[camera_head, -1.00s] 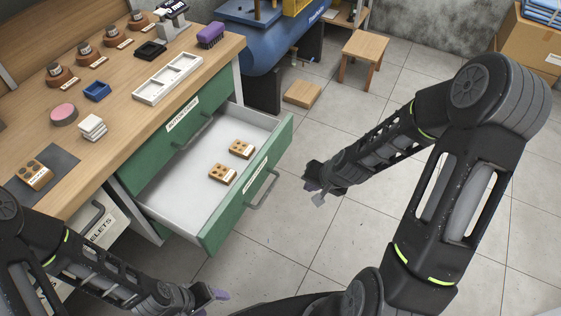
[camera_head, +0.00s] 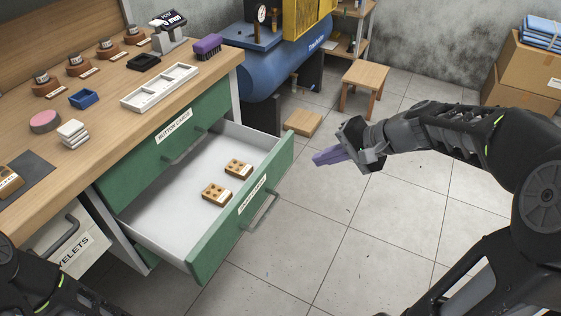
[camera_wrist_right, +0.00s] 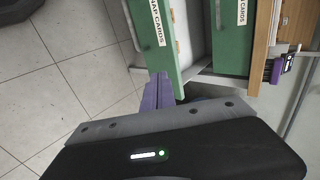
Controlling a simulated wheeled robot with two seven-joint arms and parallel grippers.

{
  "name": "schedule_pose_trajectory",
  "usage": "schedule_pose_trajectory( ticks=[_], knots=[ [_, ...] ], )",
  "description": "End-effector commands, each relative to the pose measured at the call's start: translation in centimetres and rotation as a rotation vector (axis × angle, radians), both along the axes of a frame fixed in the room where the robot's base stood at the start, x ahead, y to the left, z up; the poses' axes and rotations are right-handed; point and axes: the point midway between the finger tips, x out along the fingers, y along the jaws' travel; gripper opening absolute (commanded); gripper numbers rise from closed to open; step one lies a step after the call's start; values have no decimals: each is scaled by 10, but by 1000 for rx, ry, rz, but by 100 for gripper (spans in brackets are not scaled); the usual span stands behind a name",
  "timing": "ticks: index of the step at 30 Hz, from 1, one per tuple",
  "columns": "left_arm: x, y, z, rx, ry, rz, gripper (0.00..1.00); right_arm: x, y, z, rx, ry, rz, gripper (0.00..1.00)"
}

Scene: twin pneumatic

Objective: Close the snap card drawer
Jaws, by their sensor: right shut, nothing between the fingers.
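The snap card drawer (camera_head: 243,222) is pulled well out from the bench. It has a green front with a white label and a grey bar handle (camera_head: 262,212). In the right wrist view, the drawer front (camera_wrist_right: 154,35) lies just beyond the purple fingers (camera_wrist_right: 158,92). My left gripper is out of view; only part of that arm shows at bottom left.
Above is a shut green button cards drawer (camera_head: 165,140). The wooden bench top (camera_head: 110,100) holds a white tray (camera_head: 160,87), a blue bin (camera_head: 83,98) and several small items. A low wooden block (camera_head: 303,122) and a stool (camera_head: 364,76) stand behind.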

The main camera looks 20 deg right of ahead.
Motion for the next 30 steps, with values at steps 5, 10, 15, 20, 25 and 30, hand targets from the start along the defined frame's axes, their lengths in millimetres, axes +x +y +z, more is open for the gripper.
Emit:
schedule_pose_trajectory(
  ticks=[5, 10, 15, 20, 25, 30],
  knots=[
    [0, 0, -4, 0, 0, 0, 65, 7, 6, -11, 2, 3, 0, 0],
    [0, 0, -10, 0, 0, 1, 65, 22, 19, -30, 3, 3, 0, 0],
    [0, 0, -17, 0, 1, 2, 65, 41, 35, -54, 3, 3, 2, 0],
    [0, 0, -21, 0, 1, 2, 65, 60, 51, -70, 2, 1, 2, 0],
    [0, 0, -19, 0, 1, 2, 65, 78, 66, -67, 1, 1, 3, 0],
    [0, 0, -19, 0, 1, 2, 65, 86, 71, -67, 0, 0, 0, 0]
  ],
)
